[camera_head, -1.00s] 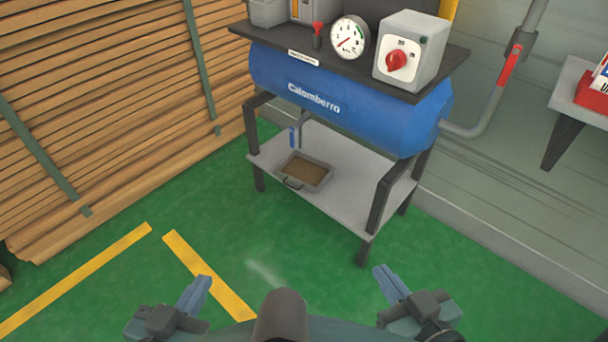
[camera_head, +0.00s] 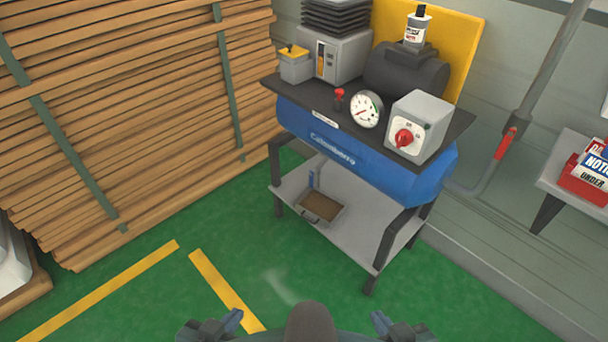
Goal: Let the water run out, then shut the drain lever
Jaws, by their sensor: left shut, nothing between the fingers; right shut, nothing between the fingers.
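A blue compressor tank (camera_head: 345,158) stands on a dark frame ahead of me. I cannot make out any water flow. My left gripper (camera_head: 236,316) and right gripper (camera_head: 377,317) are low at the bottom edge, both shut and empty, well apart from the lever.
On the tank's top plate are a round gauge (camera_head: 366,109), a box with a red knob (camera_head: 418,127) and a motor (camera_head: 405,76). Stacked planks (camera_head: 130,110) stand at the left. A red-handled pipe (camera_head: 505,143) runs at the right. Green floor (camera_head: 200,290) before the frame is clear.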

